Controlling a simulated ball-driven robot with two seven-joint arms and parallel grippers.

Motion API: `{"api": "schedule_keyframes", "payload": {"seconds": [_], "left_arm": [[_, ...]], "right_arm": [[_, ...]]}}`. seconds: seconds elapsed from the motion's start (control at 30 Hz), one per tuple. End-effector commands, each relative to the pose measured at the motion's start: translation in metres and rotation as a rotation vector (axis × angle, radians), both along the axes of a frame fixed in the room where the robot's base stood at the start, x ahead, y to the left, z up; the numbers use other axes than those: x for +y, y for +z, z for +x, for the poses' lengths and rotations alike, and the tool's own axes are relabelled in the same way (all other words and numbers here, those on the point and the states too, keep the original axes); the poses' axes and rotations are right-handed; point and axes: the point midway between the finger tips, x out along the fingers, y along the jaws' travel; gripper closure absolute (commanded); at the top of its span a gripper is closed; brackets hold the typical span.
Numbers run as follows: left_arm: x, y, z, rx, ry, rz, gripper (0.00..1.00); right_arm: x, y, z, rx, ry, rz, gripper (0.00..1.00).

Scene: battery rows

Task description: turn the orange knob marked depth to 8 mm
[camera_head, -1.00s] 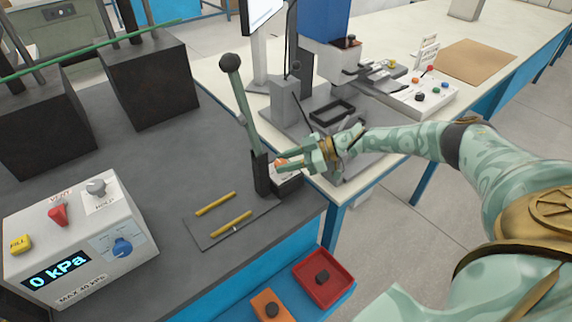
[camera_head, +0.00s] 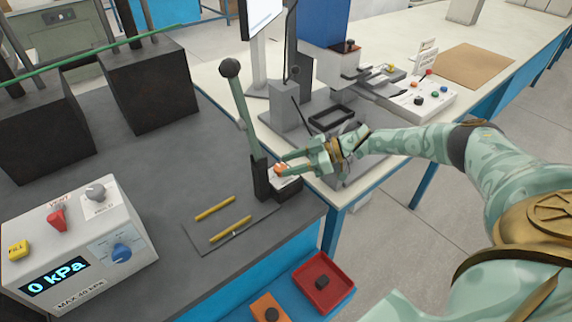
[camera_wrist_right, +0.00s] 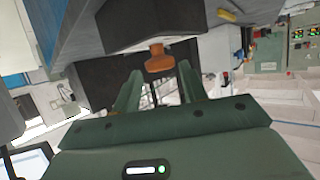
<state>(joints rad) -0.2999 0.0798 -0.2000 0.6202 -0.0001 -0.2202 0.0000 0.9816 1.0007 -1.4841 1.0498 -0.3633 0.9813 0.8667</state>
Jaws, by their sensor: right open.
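The orange knob (camera_head: 281,169) sits on a small white-faced block at the foot of the upright lever on the dark bench. My right gripper (camera_head: 279,163) is open, with its fingertips beside the knob in the head view. In the right wrist view the orange knob (camera_wrist_right: 158,58) shows just beyond the two open fingers (camera_wrist_right: 158,80), roughly centred between them. I cannot tell whether a finger touches it. The depth marking and scale are too small to read. My left gripper is not in view.
A lever with a black ball (camera_head: 229,68) rises left of the knob. Two yellow rods (camera_head: 230,228) lie on a dark plate. A white box reading 0 kPa (camera_head: 80,250) stands at front left. A red tray (camera_head: 342,290) sits lower in front.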

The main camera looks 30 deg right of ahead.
Motion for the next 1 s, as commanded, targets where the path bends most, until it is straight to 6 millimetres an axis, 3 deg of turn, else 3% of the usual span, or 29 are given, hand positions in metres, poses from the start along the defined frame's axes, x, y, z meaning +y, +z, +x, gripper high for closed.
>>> {"api": "schedule_keyframes", "payload": {"seconds": [0.3,0.5,0.7,1.0], "left_arm": [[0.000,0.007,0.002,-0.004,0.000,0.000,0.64],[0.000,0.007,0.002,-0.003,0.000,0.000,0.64],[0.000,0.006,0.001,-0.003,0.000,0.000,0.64],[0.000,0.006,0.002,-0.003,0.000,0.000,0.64]], "right_arm": [[-0.068,0.033,-0.043,0.001,-0.004,-0.003,0.57],[-0.098,0.048,-0.063,0.002,-0.001,-0.001,0.57],[-0.111,0.055,-0.071,0.000,0.000,-0.001,0.57],[-0.111,0.055,-0.072,0.000,0.000,-0.001,0.57]]}}
